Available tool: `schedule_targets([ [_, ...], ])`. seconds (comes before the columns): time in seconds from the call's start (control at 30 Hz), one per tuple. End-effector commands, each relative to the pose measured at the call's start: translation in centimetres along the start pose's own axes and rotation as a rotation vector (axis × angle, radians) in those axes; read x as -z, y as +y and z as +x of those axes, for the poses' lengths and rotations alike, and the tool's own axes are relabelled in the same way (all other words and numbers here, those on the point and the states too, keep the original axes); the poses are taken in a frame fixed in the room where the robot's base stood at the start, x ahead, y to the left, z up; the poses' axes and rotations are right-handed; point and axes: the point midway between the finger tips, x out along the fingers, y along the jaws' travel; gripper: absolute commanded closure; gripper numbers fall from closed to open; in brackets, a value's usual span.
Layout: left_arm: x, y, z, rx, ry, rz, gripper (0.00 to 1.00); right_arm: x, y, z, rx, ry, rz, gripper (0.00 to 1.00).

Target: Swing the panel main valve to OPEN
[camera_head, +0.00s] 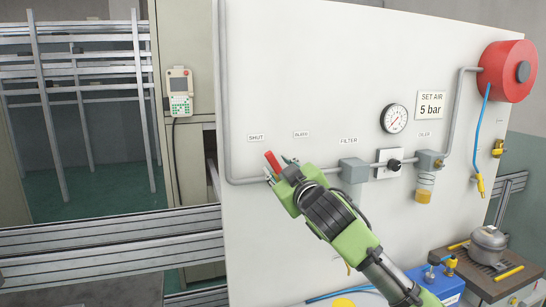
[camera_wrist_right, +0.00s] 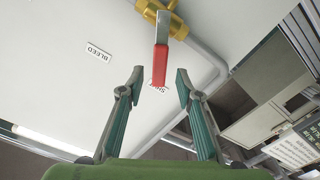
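The panel main valve's red lever handle (camera_head: 272,163) points up and left toward the SHUT label (camera_head: 255,138) on the white panel. In the right wrist view the red handle (camera_wrist_right: 160,58) hangs from a grey lever on a brass valve body (camera_wrist_right: 162,12) on the pipe. My right gripper (camera_head: 279,170) is at the valve and hides its body in the head view. In the wrist view the right gripper (camera_wrist_right: 160,74) is open, with the handle's end appearing between its fingertips and a gap on each side. Contact is not visible. My left gripper is out of view.
A grey pipe (camera_head: 228,100) runs down the panel and right to the filter (camera_head: 354,170), a black knob (camera_head: 394,165) and the oiler (camera_head: 424,196). A gauge (camera_head: 394,118) sits above. A BLEED label (camera_wrist_right: 98,52) is near the valve. Aluminium rails (camera_head: 110,240) stand at left.

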Motion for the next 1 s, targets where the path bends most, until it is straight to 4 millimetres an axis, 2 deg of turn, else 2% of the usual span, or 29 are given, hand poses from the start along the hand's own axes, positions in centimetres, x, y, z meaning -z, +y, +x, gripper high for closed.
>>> schedule_targets([
  [0.1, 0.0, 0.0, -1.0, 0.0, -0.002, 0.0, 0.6, 0.3, 0.2, 1.9, -0.001, -0.002, 0.0, 0.68],
  [0.3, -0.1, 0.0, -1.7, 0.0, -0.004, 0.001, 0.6, 0.2, 0.1, 4.0, 0.0, 0.0, 0.0, 0.68],
  [0.5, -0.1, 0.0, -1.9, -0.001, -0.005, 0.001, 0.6, 0.1, 0.0, 4.8, 0.0, 0.001, 0.0, 0.68],
  [0.77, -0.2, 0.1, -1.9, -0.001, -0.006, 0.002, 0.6, 0.0, 0.0, 4.9, 0.0, 0.001, 0.0, 0.68],
  [0.8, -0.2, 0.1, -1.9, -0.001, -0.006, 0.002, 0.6, 0.0, 0.0, 4.9, 0.0, 0.001, 0.0, 0.73],
  [0.9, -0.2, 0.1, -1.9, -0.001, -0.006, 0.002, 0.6, 0.0, 0.0, 4.9, 0.0, 0.001, 0.0, 0.99],
  [1.0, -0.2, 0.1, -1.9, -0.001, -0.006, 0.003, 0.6, 0.0, 0.0, 4.9, 0.0, 0.001, 0.0, 1.0],
])
